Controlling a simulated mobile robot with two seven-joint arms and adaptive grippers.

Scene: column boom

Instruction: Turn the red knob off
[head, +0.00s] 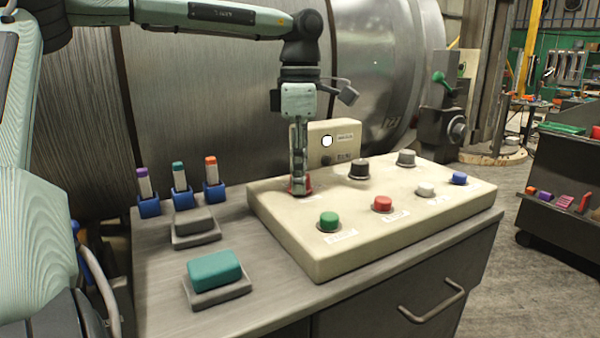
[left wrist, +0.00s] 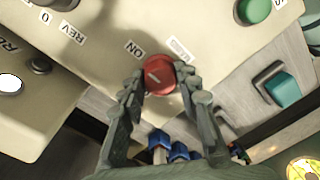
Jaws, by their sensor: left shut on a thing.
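The red knob (left wrist: 158,78) is on the sloped cream control panel (head: 400,207), near its left back corner. In the left wrist view a pale pointer mark shows on the knob's top, and an "ON" label lies on the panel beside it. A second label by the knob is too oblique to read. My left gripper (head: 298,188) points down over the knob and is shut on it, one finger on each side. In the head view the fingers hide most of the knob, leaving a red edge (head: 308,183). My right gripper is not in view.
Green (head: 329,221), red (head: 383,204), white and blue buttons line the panel's front. Black (head: 359,169) and grey knobs stand behind, near an upright box (head: 346,138) with a white lamp. Markers in blue holders and a teal block (head: 214,270) sit left on the bench.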

